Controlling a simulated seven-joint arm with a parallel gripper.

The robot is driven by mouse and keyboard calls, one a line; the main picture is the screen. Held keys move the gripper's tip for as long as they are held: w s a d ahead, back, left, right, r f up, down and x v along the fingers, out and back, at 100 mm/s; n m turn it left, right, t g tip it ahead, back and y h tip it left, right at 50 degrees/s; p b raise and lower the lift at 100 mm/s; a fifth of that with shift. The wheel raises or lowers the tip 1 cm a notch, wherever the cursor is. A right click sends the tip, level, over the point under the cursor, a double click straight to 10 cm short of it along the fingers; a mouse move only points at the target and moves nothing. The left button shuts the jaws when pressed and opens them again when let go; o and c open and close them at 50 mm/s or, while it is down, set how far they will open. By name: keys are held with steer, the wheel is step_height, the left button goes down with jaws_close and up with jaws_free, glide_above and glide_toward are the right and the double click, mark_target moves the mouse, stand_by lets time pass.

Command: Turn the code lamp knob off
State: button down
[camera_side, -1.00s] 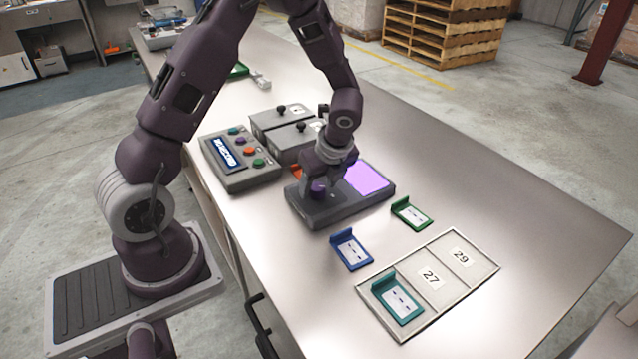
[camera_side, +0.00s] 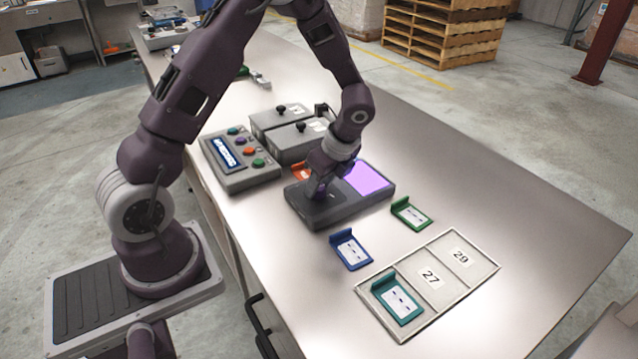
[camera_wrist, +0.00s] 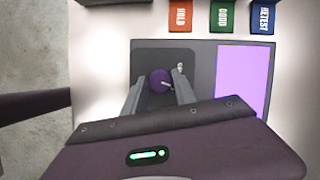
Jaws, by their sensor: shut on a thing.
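The code lamp (camera_side: 345,211) is a dark grey box on the steel bench. Its panel (camera_side: 368,178) glows purple and also shows lit in the wrist view (camera_wrist: 243,80). The round purple knob (camera_wrist: 160,80) stands on the dark plate left of the panel. A pale pointer line on it points right and slightly down in the wrist view. My gripper (camera_side: 318,190) reaches down to the knob, shut on it with one finger on each side. The fingers hide most of the knob in the side view.
A grey button console (camera_side: 240,160) and knobbed boxes (camera_side: 300,140) are left and behind. Blue (camera_side: 350,250) and green (camera_side: 411,214) tags lie in front, near a numbered tray (camera_side: 445,297).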

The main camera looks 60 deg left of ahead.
steer(key=n+g, duration=0.1)
steer(key=n, duration=0.1)
steer(key=n+g, duration=0.1)
steer(key=n, duration=0.2)
steer(key=shift+w+a+n+h, duration=0.1)
steer(key=shift+w+n+h, duration=0.1)
steer(key=shift+n+h, duration=0.15)
steer(key=n+h, duration=0.1)
steer(key=n, duration=0.1)
steer(key=n+g, duration=0.1)
steer(key=n, duration=0.1)
steer(key=shift+n+h, duration=0.35)
steer(key=shift+a, duration=0.1)
steer(key=c, duration=1)
jaws_free()
steer(key=shift+w+r, duration=0.1)
